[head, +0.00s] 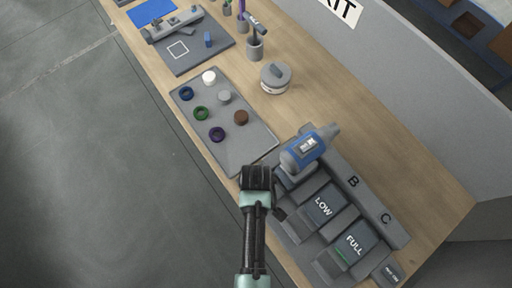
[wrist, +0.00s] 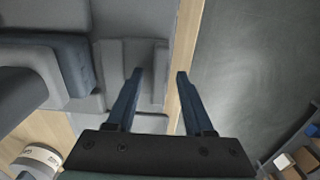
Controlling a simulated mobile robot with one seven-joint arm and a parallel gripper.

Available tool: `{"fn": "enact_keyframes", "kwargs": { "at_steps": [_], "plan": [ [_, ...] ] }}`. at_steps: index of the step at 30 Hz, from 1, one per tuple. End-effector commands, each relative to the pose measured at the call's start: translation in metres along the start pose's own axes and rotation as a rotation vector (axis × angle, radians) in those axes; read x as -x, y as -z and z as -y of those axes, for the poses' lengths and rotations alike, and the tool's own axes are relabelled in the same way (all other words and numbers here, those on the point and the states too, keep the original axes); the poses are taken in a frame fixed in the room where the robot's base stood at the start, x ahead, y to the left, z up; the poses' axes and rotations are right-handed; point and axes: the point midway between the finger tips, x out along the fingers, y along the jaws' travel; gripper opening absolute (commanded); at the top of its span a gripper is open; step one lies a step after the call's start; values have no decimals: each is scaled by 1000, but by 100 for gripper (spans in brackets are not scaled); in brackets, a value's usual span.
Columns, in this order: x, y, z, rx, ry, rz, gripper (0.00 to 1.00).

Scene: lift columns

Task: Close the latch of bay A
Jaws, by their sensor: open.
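A grey charging rack (head: 368,196) with bays marked B and C lies on the bench; the A mark is not visible. A blue and grey drill (head: 303,152) stands at its upper-left end, covering that bay. My gripper (head: 257,178) is left of this bay, at the bench's front edge. In the wrist view the gripper (wrist: 160,75) is open, with nothing held between its two dark fingers. The fingers are over a grey stepped part (wrist: 148,60) of the rack's front. I cannot tell which piece is the latch or how it stands.
Battery blocks marked LOW (head: 323,207) and FULL (head: 354,243) sit in the rack right of my gripper. A grey tray (head: 237,148) with several coloured caps lies just beyond it. A round grey container (head: 275,78) stands behind. The floor (head: 100,170) at left is clear.

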Motion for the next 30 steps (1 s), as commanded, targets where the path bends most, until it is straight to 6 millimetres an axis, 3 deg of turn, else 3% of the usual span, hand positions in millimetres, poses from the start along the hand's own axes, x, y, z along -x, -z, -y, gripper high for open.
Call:
{"fn": "enact_keyframes", "kwargs": {
  "at_steps": [8, 17, 30],
  "plan": [
    [-1, 0, 0, 0, 0, -1, 52],
    [-1, 0, 0, 0, 0, -1, 0],
    [-1, 0, 0, 0, 0, 0, 0]
  ]
}}
